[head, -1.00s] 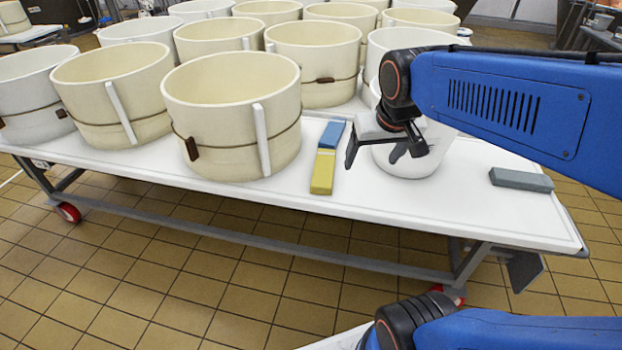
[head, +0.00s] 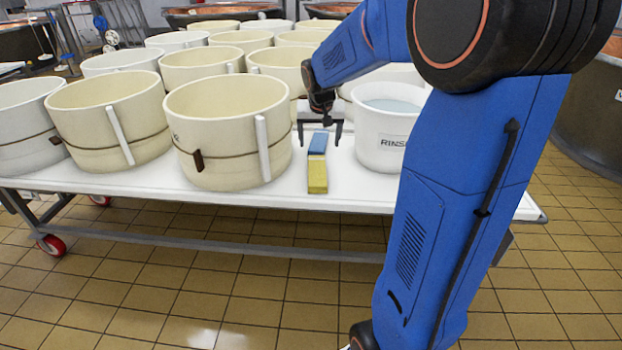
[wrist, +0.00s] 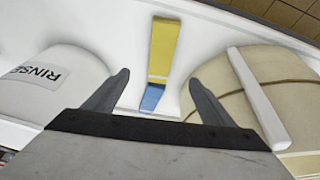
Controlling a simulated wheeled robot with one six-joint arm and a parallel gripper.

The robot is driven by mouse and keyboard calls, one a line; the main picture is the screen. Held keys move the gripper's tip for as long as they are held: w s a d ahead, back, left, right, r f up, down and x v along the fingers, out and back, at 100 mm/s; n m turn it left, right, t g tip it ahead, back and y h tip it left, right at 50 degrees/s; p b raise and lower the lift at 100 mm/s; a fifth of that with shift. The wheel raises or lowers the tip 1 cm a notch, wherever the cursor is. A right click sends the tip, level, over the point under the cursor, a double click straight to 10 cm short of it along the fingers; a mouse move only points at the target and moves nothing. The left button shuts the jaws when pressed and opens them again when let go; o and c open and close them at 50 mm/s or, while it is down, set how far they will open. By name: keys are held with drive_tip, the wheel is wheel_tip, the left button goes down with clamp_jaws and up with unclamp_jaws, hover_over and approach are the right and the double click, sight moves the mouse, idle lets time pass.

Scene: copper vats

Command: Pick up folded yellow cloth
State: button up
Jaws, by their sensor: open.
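The folded yellow cloth (head: 317,175) lies on the white table near its front edge. A folded blue cloth (head: 318,143) lies directly behind it, end to end. My gripper (head: 319,141) is open and empty, and in the head view its fingers stand to either side of the blue cloth. In the wrist view the yellow cloth (wrist: 163,48) is beyond the fingertips, and the blue cloth (wrist: 152,97) lies nearer, between the fingers of my gripper (wrist: 158,80). I cannot tell the exact height of the fingers above the table.
A white bucket marked RINSE (head: 378,140) stands right of the cloths. A large cream vat (head: 228,145) stands close on their left. Several more vats fill the table behind. The table's front edge (head: 250,202) is just in front of the yellow cloth.

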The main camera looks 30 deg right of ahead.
sight(317, 170)
drive_tip(key=x, duration=1.7)
drive_tip(key=shift+w+a+f, duration=0.1)
drive_tip(key=shift+w+f, duration=0.05)
drive_tip(key=c, duration=1.3)
